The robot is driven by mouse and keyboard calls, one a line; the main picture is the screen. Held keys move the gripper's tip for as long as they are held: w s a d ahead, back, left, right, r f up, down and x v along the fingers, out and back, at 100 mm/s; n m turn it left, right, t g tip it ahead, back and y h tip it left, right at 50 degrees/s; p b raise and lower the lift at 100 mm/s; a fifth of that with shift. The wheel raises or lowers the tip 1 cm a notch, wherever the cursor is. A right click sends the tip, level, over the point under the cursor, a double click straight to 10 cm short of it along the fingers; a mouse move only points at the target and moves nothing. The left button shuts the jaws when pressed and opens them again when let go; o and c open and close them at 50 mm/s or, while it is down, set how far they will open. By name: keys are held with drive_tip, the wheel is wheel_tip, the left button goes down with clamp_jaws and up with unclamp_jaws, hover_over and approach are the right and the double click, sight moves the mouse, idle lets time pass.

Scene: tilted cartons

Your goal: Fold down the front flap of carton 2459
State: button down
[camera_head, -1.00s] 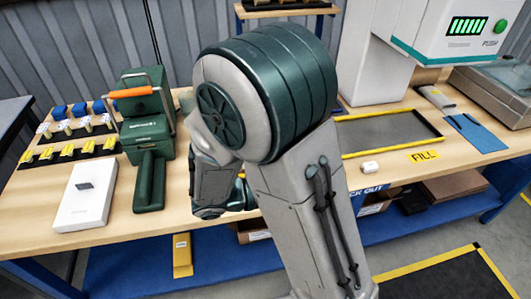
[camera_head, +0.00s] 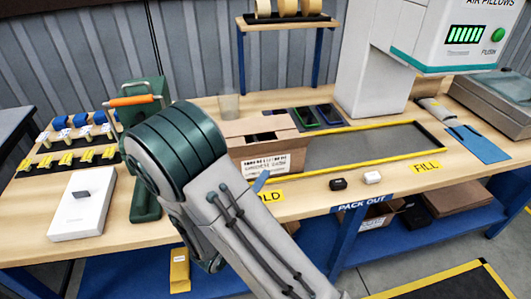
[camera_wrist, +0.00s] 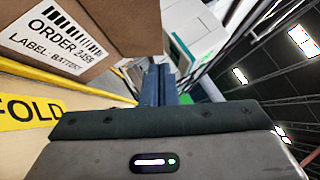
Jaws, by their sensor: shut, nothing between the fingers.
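Carton 2459 (camera_head: 240,155) stands on the table right of my arm in the head view, with a white label on its front and dark openings at its top. In the wrist view the carton (camera_wrist: 125,25) fills the upper left, its barcode label reading "ORDER 245" with a blurred last digit. I cannot clearly tell the front flap's angle. My gripper (camera_wrist: 160,82) is shut and empty, its dark blue fingers beside the carton's labelled side. In the head view a small blue part, likely its fingertips (camera_head: 260,181), shows low before the carton; my arm hides the rest.
A yellow-edged grey area (camera_head: 360,148) lies right of the carton, with black and green-edged items (camera_head: 318,115) behind it. A black and a white small block (camera_head: 372,177) lie in front. A white machine (camera_head: 375,60) stands behind. A white box (camera_head: 83,203) and green tool (camera_head: 146,205) are left.

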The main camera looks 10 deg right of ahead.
sight(273, 142)
drive_tip(key=w+d+r, duration=0.1)
drive_tip(key=w, duration=0.1)
drive_tip(key=w+r, duration=0.1)
drive_tip(key=w+d+r+p, duration=0.1)
drive_tip(key=w, duration=0.1)
drive_tip(key=shift+w+d+r, duration=0.15)
drive_tip(key=shift+w+d, duration=0.15)
drive_tip(key=shift+w, duration=0.05)
drive_tip(key=shift+w+r+p, duration=0.1)
drive_tip(key=shift+r+p, duration=0.1)
drive_tip(key=shift+p, duration=0.15)
